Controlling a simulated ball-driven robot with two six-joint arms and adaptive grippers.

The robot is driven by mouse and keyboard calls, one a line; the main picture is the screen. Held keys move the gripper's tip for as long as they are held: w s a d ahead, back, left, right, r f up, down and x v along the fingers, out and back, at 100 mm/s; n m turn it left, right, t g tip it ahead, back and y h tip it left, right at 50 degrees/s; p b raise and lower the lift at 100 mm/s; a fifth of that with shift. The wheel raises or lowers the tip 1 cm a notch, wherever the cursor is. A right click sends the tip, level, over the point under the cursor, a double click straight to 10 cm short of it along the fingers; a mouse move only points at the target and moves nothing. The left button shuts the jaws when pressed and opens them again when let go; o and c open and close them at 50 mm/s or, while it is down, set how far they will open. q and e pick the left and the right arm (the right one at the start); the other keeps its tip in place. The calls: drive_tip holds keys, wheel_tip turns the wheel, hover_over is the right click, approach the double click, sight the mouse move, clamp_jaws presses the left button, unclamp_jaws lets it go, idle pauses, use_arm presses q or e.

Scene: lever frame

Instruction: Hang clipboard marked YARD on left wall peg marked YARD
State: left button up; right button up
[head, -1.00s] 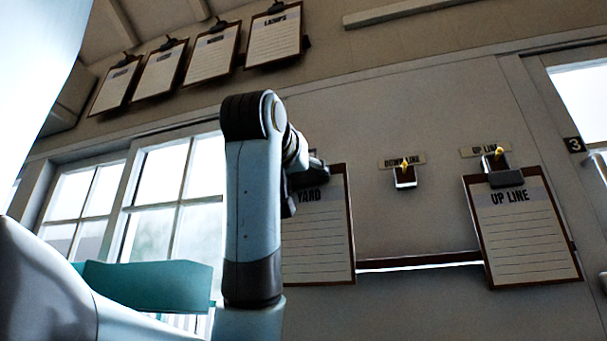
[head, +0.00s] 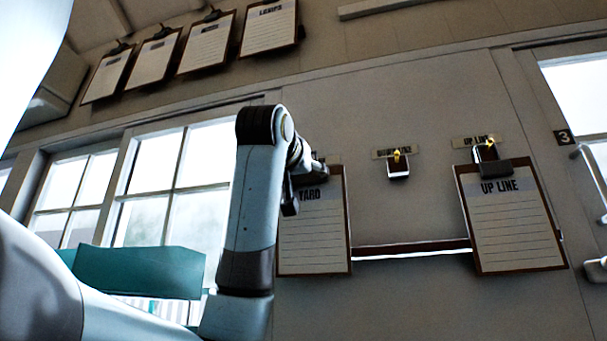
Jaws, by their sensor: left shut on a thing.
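The YARD clipboard (head: 318,232) hangs upright in front of the wall, its top edge behind my left arm. My left gripper (head: 312,172) is at the clipboard's top, partly hidden by my own wrist, and is shut on it. The left wall peg and most of its label are hidden behind the gripper and arm; only a sliver of a plate (head: 333,159) shows. Whether the clipboard touches the peg cannot be told. My right gripper is not in view.
The UP LINE clipboard (head: 510,225) hangs on the right peg (head: 488,144). The DOWN LINE peg (head: 397,155) in the middle holds no board. A ledge (head: 410,249) runs below. Several clipboards (head: 207,42) hang high at upper left, above the window (head: 170,190).

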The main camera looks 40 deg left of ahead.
sight(309, 187)
use_arm(q)
drive_tip(key=shift+x, duration=1.65)
drive_tip(key=shift+w+a+f, duration=0.1)
drive_tip(key=shift+f, duration=0.05)
drive_tip(key=shift+c, duration=0.4)
drive_tip(key=shift+w+a+f, duration=0.1)
drive_tip(key=shift+w+f, duration=0.15)
drive_tip(key=shift+w+a+f, duration=0.15)
drive_tip(key=shift+w+f, duration=0.05)
drive_tip(key=c, duration=0.4)
drive_tip(key=o, duration=1.6)
drive_tip(key=shift+w+f, duration=0.15)
drive_tip(key=shift+o, duration=0.4)
